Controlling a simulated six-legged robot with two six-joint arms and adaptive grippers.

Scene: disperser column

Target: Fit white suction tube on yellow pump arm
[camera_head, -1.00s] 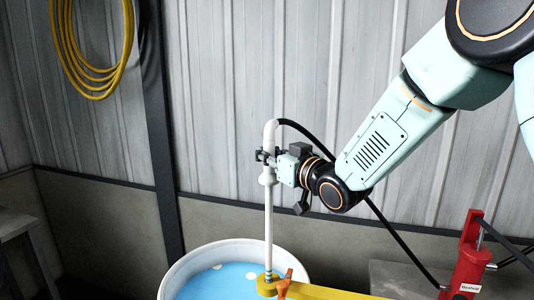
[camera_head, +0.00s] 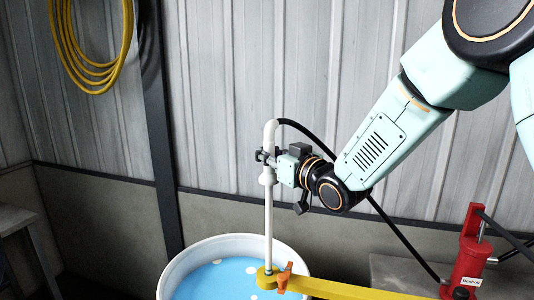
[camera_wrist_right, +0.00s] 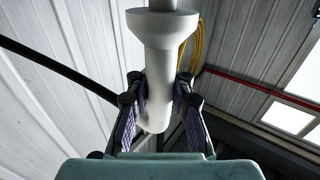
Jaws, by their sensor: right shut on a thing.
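The white suction tube (camera_head: 268,225) stands upright, with its bent top joined to a black hose. My right gripper (camera_head: 266,156) is shut on the tube's upper part, just above a wider collar. The right wrist view shows the white tube (camera_wrist_right: 158,75) between the two fingers (camera_wrist_right: 160,112). The yellow pump arm (camera_head: 335,288) reaches out over the bucket. The tube's lower end meets the ring at the arm's tip, beside an orange clamp lever (camera_head: 284,275). I cannot tell how far the tube sits in the ring. My left gripper is not in view.
A white bucket (camera_head: 176,271) of blue liquid stands below the tube. A red pump body (camera_head: 470,255) stands at the right, and the black hose (camera_head: 395,230) runs toward it. A yellow hose coil (camera_head: 75,75) hangs on the corrugated wall.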

